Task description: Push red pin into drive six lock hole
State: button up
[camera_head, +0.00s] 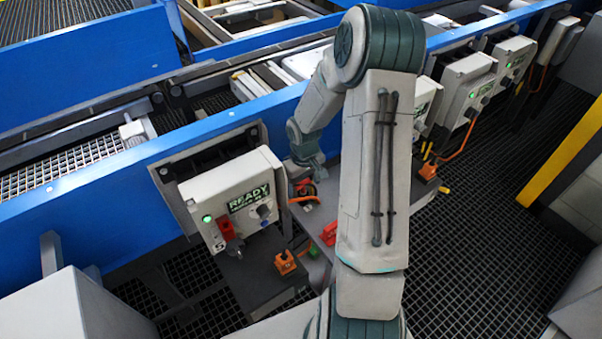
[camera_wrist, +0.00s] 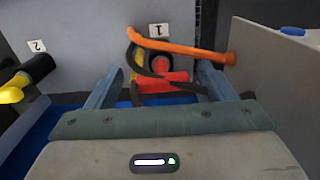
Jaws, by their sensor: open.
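My gripper (camera_wrist: 160,80) is open in the wrist view, with one finger on each side of a red part (camera_wrist: 175,77) with a round dark centre, below an upside-down label "1" (camera_wrist: 159,30). The red part may be the red pin; contact with the fingers cannot be told. An orange curved piece (camera_wrist: 185,47) and a dark loop cross in front of it.
A yellow-and-black part (camera_wrist: 28,77) sits at label "2" (camera_wrist: 37,46). A grey panel (camera_wrist: 275,65) stands close on the right. In the head view, an orange block (camera_head: 285,262) and a red object (camera_head: 330,232) lie on grey surfaces. A blue conveyor rail (camera_head: 110,205) runs behind.

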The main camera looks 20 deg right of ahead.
jog(key=shift+f, duration=1.2)
jog(key=c, duration=1.1)
jog(key=shift+o, duration=0.2)
jog(key=shift+r, duration=0.1)
jog(key=shift+r, duration=0.2)
jog(key=shift+r+p, duration=2.15)
jog(key=shift+r, duration=0.45)
jog(key=shift+r+p, duration=1.45)
jog(key=shift+r, duration=0.6)
